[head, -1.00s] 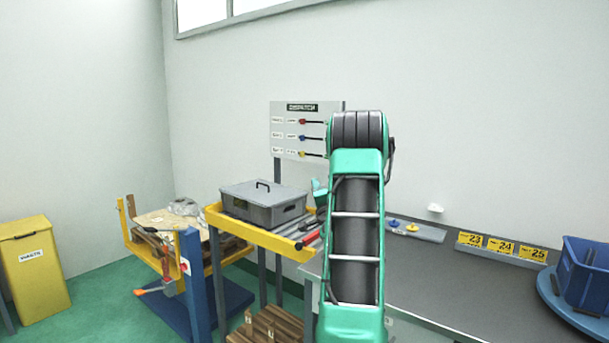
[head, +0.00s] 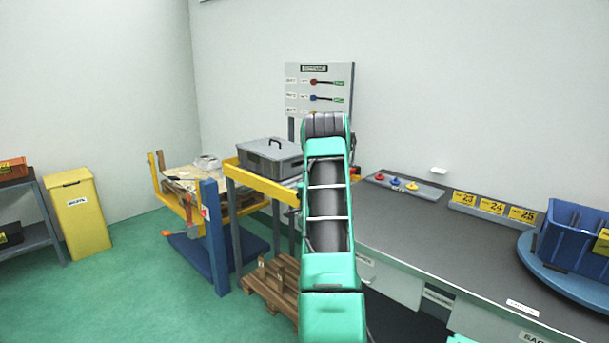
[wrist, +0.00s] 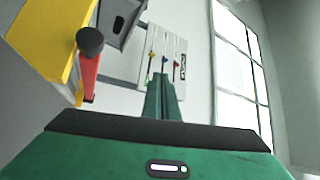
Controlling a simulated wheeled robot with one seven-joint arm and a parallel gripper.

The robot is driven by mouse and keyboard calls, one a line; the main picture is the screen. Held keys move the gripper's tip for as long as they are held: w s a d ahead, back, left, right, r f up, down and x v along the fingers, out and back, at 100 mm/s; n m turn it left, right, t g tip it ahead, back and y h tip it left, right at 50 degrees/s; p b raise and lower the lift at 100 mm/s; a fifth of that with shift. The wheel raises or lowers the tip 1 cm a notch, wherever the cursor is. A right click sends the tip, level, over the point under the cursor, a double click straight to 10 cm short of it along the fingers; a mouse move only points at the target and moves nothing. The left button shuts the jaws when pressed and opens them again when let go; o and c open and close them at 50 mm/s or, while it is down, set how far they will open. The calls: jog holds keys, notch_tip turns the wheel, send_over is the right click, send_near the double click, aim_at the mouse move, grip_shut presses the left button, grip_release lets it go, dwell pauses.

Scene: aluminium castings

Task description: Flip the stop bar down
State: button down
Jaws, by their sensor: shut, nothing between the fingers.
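The stop bar, a red bar (wrist: 89,76) with a black round end (wrist: 90,41), shows in the wrist view at upper left. It sits beside the edge of the yellow frame (wrist: 45,40) of the roller stand. In the head view my arm hides the bar; the yellow frame (head: 262,184) shows left of the arm. My gripper (wrist: 164,80) shows in the wrist view as two green fingers close together, shut and empty. It is to the right of the bar in that picture and apart from it. In the head view the gripper is hidden behind my arm.
A grey lidded box (head: 270,158) stands on the yellow frame. The dispatch board (head: 318,88) rises behind it. A grey bench (head: 440,240) lies to the right, with a blue crate (head: 575,230) on a turntable. A wooden pallet (head: 262,292) is on the floor below.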

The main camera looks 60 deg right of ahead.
jog(key=shift+s+d, duration=0.1)
dwell(0.3)
jog(key=shift+f, duration=0.15)
jog(key=v, duration=1)
jog(key=shift+a, duration=0.25)
dwell(0.5)
dwell(0.6)
